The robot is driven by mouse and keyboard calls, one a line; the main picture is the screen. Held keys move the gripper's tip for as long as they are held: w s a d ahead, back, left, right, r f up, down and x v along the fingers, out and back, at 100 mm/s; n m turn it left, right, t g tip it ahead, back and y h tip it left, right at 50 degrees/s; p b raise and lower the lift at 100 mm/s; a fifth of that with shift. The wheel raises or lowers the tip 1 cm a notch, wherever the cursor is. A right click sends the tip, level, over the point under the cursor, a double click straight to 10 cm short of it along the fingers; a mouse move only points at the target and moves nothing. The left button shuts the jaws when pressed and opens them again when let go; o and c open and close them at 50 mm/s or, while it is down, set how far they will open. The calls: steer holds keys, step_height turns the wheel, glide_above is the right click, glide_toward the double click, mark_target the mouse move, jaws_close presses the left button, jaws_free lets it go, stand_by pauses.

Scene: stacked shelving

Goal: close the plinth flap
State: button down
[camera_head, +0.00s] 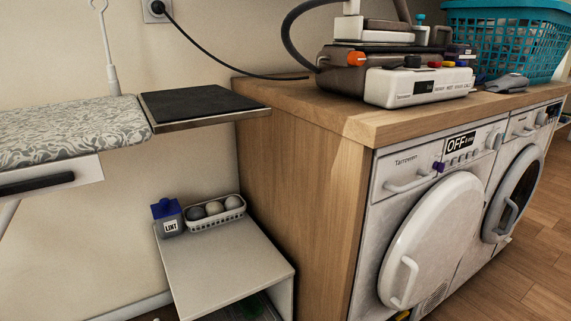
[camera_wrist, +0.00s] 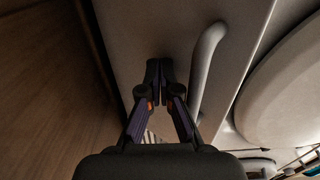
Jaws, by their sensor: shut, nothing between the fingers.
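My gripper (camera_wrist: 160,72) shows in the wrist view with its two dark fingers together and nothing between them. Its tips are in front of a pale grey panel (camera_wrist: 135,35), which looks like the plinth flap. A long rounded handle (camera_wrist: 204,70) stands on this panel just right of the fingers. I cannot tell whether the fingers touch the panel, or how far it is open. In the head view the flap's place, low on the near white machine (camera_head: 435,240), is mostly cut off by the frame edge. My gripper does not show there.
A round door (camera_wrist: 290,90) is right of the panel in the wrist view; wooden floor (camera_wrist: 45,90) lies left. In the head view, a second machine (camera_head: 515,180) stands beyond. A low white shelf (camera_head: 225,265) and an ironing board (camera_head: 75,130) are left of the wooden cabinet (camera_head: 290,190).

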steer(key=shift+r, duration=0.1)
steer(key=shift+w+a+r+p, duration=0.3)
steer(key=shift+w+r+p, duration=0.2)
steer(key=shift+w+r, duration=0.05)
steer(key=shift+w+a+r+p, duration=0.35)
steer(key=shift+w+r, duration=0.15)
steer(key=shift+r, duration=0.05)
steer(key=shift+w, duration=0.1)
steer(key=shift+w+a+r, duration=0.4)
steer(key=shift+w+r, duration=0.05)
steer(key=shift+w, duration=0.15)
steer(key=shift+w+a, duration=0.1)
